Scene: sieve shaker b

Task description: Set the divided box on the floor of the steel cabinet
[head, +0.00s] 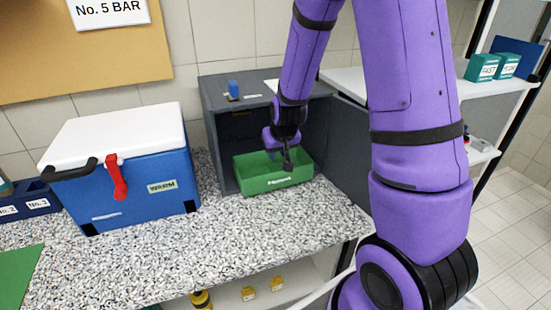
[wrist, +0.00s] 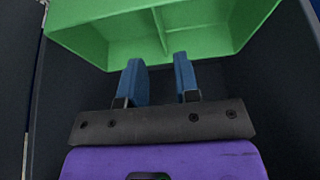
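The green divided box (head: 270,183) stands upright in the mouth of the dark grey steel cabinet (head: 217,135), with its labelled front wall facing out. It appears to rest on the cabinet floor, though its underside is hidden. In the wrist view the box (wrist: 90,42) shows its inside and one divider wall. My gripper (head: 288,164) is over the box in the head view. In the wrist view its two blue fingers (wrist: 159,66) stand apart with nothing seen between them. Their tips are close to the box; whether they touch it I cannot tell.
The cabinet door (head: 350,150) stands open at the right. A blue cooler (head: 140,190) with a white lid stands left of the cabinet on the speckled counter (head: 240,235). A small blue object (head: 233,88) is on the cabinet top. The counter front is clear.

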